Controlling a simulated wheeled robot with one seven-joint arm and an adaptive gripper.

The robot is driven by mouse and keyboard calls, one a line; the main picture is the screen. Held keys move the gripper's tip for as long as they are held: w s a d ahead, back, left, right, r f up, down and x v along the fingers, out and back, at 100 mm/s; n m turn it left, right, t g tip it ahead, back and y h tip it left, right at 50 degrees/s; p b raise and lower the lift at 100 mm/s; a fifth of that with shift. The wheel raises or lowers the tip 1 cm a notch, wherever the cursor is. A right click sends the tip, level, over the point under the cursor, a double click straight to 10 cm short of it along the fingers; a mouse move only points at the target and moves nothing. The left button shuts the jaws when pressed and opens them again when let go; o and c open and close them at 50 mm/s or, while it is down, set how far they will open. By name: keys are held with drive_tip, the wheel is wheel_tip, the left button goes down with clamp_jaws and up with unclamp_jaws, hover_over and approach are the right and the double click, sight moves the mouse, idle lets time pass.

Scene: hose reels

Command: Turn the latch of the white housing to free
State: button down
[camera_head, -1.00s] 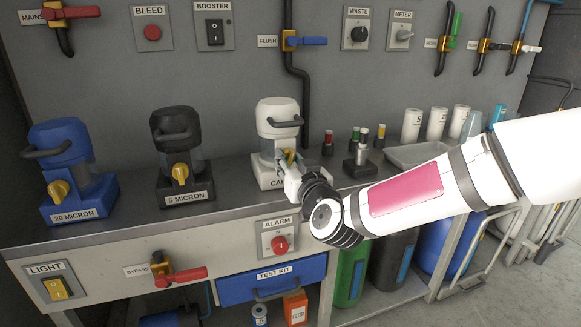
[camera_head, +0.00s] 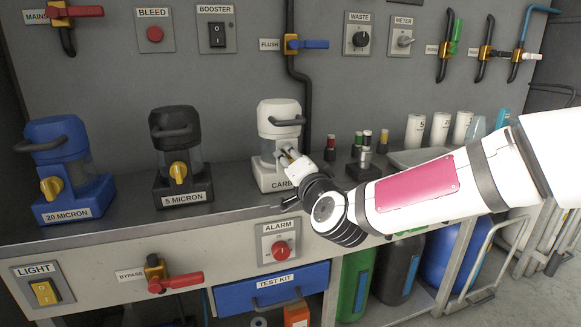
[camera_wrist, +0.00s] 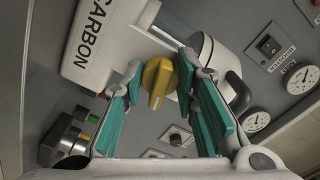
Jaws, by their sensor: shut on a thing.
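The white housing (camera_head: 278,117), labelled CARBON, stands on the bench. It appears tilted in the wrist view (camera_wrist: 103,42). Its yellow latch (camera_wrist: 158,82) shows between my teal finger pads; the handle of the latch points down in that view. My gripper (camera_wrist: 160,78) is shut on the latch, one finger on each side. In the head view my gripper (camera_head: 288,157) reaches the front of the housing from the right and hides most of the latch.
The black housing (camera_head: 178,150) and the blue housing (camera_head: 62,165) stand to the left, each with a yellow latch. Several small coloured-top bottles (camera_head: 366,140) and white cylinders (camera_head: 414,130) stand to the right. A red alarm knob (camera_head: 280,249) is below.

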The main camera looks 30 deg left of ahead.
drive_tip(key=shift+m+b, duration=0.55)
drive_tip(key=shift+m, duration=1.05)
drive_tip(key=c, duration=1.3)
unclamp_jaws()
drive_tip(key=v, duration=1.2)
drive_tip(key=shift+f, duration=0.1)
